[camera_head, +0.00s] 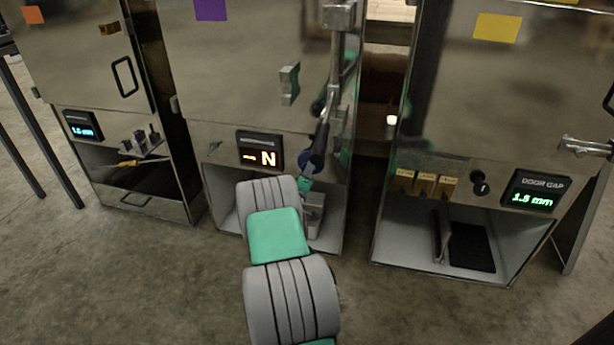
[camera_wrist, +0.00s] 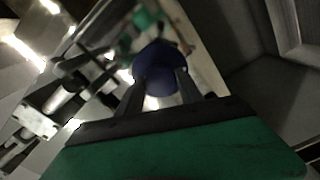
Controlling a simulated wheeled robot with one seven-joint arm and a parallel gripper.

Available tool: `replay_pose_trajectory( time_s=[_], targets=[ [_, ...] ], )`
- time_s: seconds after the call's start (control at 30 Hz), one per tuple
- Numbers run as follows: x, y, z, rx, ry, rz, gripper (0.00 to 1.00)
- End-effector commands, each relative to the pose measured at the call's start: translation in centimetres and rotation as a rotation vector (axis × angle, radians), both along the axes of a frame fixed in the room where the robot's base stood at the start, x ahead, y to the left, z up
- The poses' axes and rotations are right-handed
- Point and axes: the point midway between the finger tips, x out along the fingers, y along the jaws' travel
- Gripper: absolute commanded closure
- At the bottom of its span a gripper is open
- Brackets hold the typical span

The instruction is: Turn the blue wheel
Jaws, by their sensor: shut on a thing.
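The blue wheel (camera_wrist: 160,66) is a round dark-blue knob between my two dark fingertips in the wrist view. In the head view the blue wheel (camera_head: 309,158) shows just right of the display on the middle cabinet, partly hidden by my arm. My gripper (camera_wrist: 158,88) is shut on the wheel, with one finger on each side of it. In the head view my gripper (camera_head: 306,182) is small and mostly covered by my wrist. The middle cabinet's display (camera_head: 260,151) shows an orange dash and the letter N.
The middle cabinet has a metal handle (camera_head: 289,84) and a purple label (camera_head: 210,9). A left cabinet (camera_head: 90,50) and a right cabinet (camera_head: 480,90) flank it. The right one's display (camera_head: 534,192) reads 1.5 mm. A gap lies between the middle and right cabinets. The floor in front is bare.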

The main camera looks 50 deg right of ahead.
Motion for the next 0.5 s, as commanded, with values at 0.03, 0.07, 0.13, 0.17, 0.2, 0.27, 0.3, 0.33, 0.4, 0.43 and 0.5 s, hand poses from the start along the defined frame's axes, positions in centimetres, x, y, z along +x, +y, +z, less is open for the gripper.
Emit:
replay_pose_trajectory(
  time_s=[0.03,0.07,0.13,0.17,0.2,0.27,0.3,0.33,0.4,0.43,0.5],
  targets=[
    [-0.07,-0.06,-0.15,0.007,-0.018,-0.001,0.97],
    [-0.06,-0.06,-0.12,0.012,-0.030,-0.001,0.97],
    [-0.05,-0.06,-0.09,0.021,-0.051,-0.001,0.97],
    [-0.04,-0.05,-0.08,0.025,-0.059,-0.001,0.97],
    [-0.05,-0.04,-0.07,0.030,-0.068,-0.001,0.97],
    [-0.05,-0.04,-0.06,0.034,-0.077,-0.001,0.97],
    [-0.04,-0.04,-0.05,0.036,-0.082,-0.001,0.97],
    [-0.05,-0.04,-0.03,0.037,-0.084,-0.001,0.97],
    [-0.05,-0.04,-0.01,0.039,-0.089,-0.001,0.97],
    [-0.04,-0.04,0.00,0.039,-0.090,-0.001,0.97],
    [-0.05,-0.04,0.01,0.040,-0.091,-0.001,0.97]
  ],
)
